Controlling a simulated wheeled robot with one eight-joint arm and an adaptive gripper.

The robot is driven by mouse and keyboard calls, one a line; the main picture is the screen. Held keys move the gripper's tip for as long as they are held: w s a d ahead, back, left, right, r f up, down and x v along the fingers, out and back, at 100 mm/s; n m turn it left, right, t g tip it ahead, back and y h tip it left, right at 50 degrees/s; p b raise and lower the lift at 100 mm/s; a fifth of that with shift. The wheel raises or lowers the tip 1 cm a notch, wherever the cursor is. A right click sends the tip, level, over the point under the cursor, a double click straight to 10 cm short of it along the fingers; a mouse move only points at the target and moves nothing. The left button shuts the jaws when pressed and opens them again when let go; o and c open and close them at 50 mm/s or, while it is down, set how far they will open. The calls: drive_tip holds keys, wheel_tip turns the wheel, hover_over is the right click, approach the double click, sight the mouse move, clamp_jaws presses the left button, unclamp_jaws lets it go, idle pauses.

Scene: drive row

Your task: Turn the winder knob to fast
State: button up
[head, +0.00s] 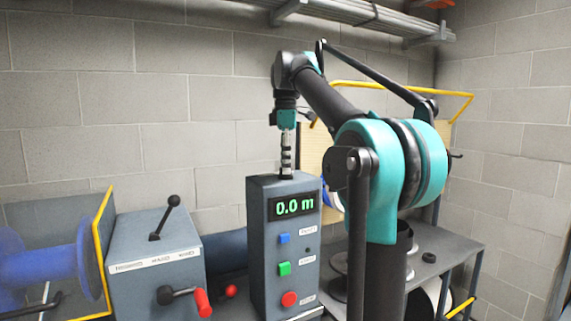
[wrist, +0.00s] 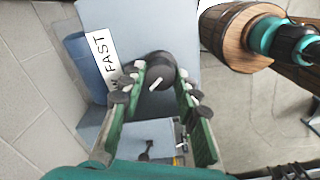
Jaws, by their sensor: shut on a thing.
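The winder knob (wrist: 160,66) is a dark round knob with a short white pointer line, and it lies between the fingertips of my gripper (wrist: 160,78) in the wrist view. My gripper is shut on it. A white label (wrist: 98,50) reading FAST is to the left of the knob, its lower end partly covered by the left finger. In the head view my gripper (head: 287,168) points down at the top of the grey control box (head: 262,250), and the knob cannot be made out there.
The box front has a display (head: 294,204) reading 0.0 m, with blue, green and red buttons below. A grey machine housing (head: 150,245) with levers stands to the left. A dark bench (head: 455,245) is at the right.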

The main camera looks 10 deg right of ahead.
drive_tip(key=shift+c, duration=1.1)
drive_tip(key=shift+m, duration=0.3)
drive_tip(key=m, duration=0.3)
drive_tip(key=shift+m, duration=0.3)
drive_tip(key=m, duration=0.3)
drive_tip(key=shift+m, duration=0.3)
drive_tip(key=m, duration=0.4)
drive_tip(key=shift+m, duration=2.1)
